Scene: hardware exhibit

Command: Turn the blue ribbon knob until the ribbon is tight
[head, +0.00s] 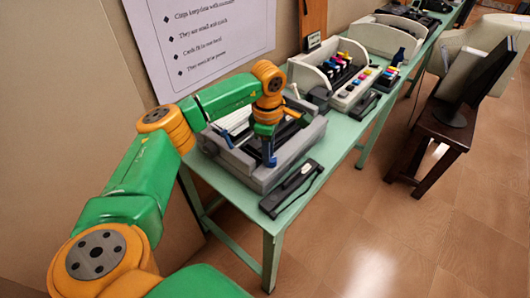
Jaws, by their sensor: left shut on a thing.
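A grey, open-topped printer (290,155) with a dark inside stands at the near end of the green table. A blue upright part (270,159) at its front right lies directly under my left gripper (266,142); it looks like the blue ribbon knob. The gripper points down and is shut on it. The fingers hide much of the contact, and the ribbon cannot be made out. Another blue part (224,138) shows at the printer's left side. My right gripper is not in view.
A black flat device (291,188) lies at the table's (335,168) front edge. Beyond the printer stands an opened machine with coloured cartridges (345,80). A white sign (200,40) is on the wall. A dark stand with a monitor (480,85) stands right; the floor (370,230) between is clear.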

